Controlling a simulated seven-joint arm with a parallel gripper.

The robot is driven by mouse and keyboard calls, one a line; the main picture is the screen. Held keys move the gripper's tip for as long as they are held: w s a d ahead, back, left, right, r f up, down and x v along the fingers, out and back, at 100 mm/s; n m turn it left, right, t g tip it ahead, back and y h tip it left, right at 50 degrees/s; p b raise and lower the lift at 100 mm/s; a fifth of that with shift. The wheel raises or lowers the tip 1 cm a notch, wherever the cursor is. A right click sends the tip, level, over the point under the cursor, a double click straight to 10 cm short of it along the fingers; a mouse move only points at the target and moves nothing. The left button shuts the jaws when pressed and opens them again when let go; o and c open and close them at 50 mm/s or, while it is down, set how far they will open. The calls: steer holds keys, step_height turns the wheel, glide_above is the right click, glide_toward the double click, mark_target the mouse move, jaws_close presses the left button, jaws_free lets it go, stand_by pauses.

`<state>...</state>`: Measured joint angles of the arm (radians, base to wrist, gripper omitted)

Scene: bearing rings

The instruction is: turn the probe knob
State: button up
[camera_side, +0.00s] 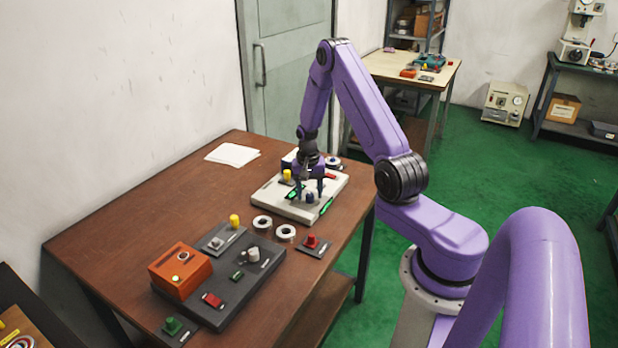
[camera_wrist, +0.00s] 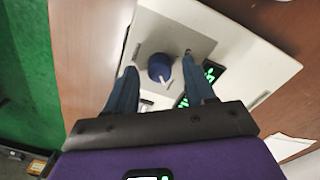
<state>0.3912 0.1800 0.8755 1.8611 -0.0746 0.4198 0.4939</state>
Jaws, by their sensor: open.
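A blue knob (camera_side: 309,198) stands on a white panel box (camera_side: 268,199) on the wooden table. In the wrist view the blue knob (camera_wrist: 160,67) has a white pointer mark and sits on a grey plate (camera_wrist: 172,36). My gripper (camera_side: 308,189) is over the white box, pointing down. In the wrist view my gripper (camera_wrist: 159,62) is open, with one finger on each side of the blue knob. A gap shows between the knob and each finger. No label naming the knob can be read.
The white box also carries a yellow knob (camera_side: 287,175) and green displays (camera_wrist: 212,73). Two metal rings (camera_side: 262,224) (camera_side: 286,233) lie in front of it. A red knob (camera_side: 311,241), a dark panel (camera_side: 235,292) and an orange box (camera_side: 180,270) are nearer. Papers (camera_side: 232,154) lie behind.

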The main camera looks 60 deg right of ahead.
mark_target(308, 194)
step_height(308, 194, up, 17)
steer(key=shift+w+a, duration=0.15)
steer(key=shift+w, duration=0.1)
steer(key=shift+r, duration=0.1)
stand_by(0.3)
steer(key=s+a+r+n, duration=0.2)
steer(key=a+n, duration=0.4)
steer(key=a, duration=0.6)
steer(key=s+a+r+n, duration=0.25)
steer(key=a+n, duration=0.25)
steer(key=a, duration=0.6)
steer(key=s+a+n, duration=0.3)
steer(key=s+n, duration=0.3)
steer(key=s, duration=0.5)
steer(key=s+a+n, duration=0.4)
steer(key=s+n, duration=0.3)
steer(key=s, duration=0.4)
steer(key=shift+s+a+r+t+y, duration=0.15)
steer(key=shift+s+a+t+y, duration=0.1)
steer(key=shift+s+t+y, duration=0.1)
steer(key=shift+w, duration=0.15)
stand_by(0.5)
